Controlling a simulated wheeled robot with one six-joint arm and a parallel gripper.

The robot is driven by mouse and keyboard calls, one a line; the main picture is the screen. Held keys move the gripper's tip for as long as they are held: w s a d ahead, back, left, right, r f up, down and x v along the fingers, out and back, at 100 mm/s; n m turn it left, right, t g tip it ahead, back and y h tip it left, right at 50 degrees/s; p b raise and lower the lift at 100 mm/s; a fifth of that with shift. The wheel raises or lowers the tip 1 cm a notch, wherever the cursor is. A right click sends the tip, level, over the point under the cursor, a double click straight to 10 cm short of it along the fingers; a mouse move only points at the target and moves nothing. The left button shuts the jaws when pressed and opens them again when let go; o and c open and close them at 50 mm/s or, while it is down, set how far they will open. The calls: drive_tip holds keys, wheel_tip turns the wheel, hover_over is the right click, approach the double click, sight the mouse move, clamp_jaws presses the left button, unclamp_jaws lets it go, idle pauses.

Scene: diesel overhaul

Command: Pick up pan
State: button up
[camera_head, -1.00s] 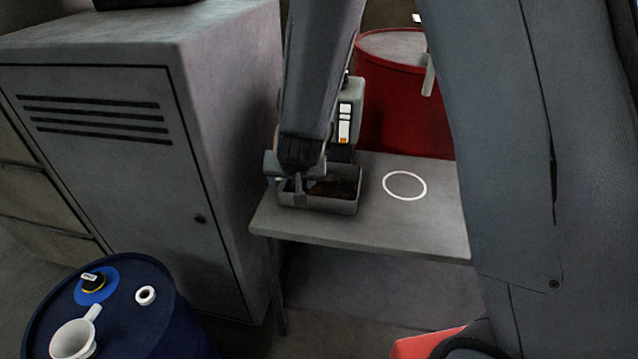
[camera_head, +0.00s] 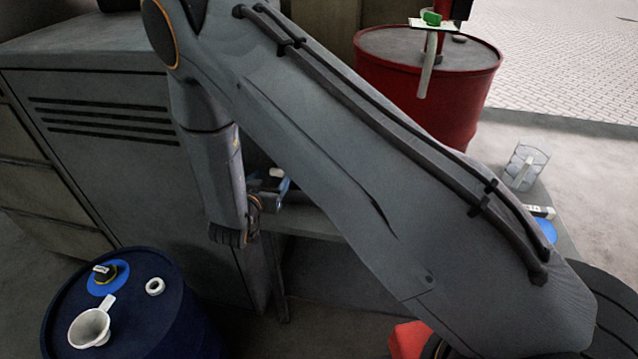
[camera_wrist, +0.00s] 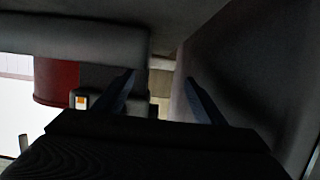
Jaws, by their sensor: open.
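My gripper (camera_head: 272,188) shows in the head view beside the cabinet, at the left end of the grey bench, partly behind my own arm. In the wrist view my gripper (camera_wrist: 160,98) has its two dark fingers spread apart, with nothing seen held between them. The pan cannot be made out now. The place on the bench where a grey, open-topped rectangular pan stood earlier is covered by my arm in the head view. In the wrist view I cannot pick it out either.
A grey cabinet (camera_head: 110,170) stands left of the bench (camera_head: 310,222). A blue drum (camera_head: 135,325) at front left carries a white funnel (camera_head: 90,328). A red drum (camera_head: 470,95) stands behind. A clear container (camera_head: 525,165) is at right. A dark canister (camera_wrist: 98,102) shows in the wrist view.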

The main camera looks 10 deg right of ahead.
sight(276, 170)
drive_tip(key=p+x, duration=0.1)
drive_tip(key=x, duration=0.4)
drive_tip(key=shift+f+p, duration=0.15)
drive_tip(key=shift+p, duration=0.25)
drive_tip(key=c, duration=1.5)
drive_tip(key=shift+r, duration=0.2)
drive_tip(key=shift+s+r+b, duration=0.1)
drive_tip(key=shift+r+b, duration=0.3)
drive_tip(key=shift+b, duration=0.1)
wheel_tip(276, 170, up, 6)
drive_tip(key=b, duration=0.2)
drive_tip(key=s+d+b, duration=0.1)
drive_tip(key=s+d, duration=0.1)
drive_tip(key=s, duration=0.4)
drive_tip(key=s+d+b, duration=0.1)
drive_tip(key=s+d, duration=0.1)
drive_tip(key=s, duration=0.4)
drive_tip(key=s+d+b, duration=0.1)
drive_tip(key=s+d, duration=0.1)
drive_tip(key=s, duration=0.4)
drive_tip(key=shift+s+d, duration=0.3)
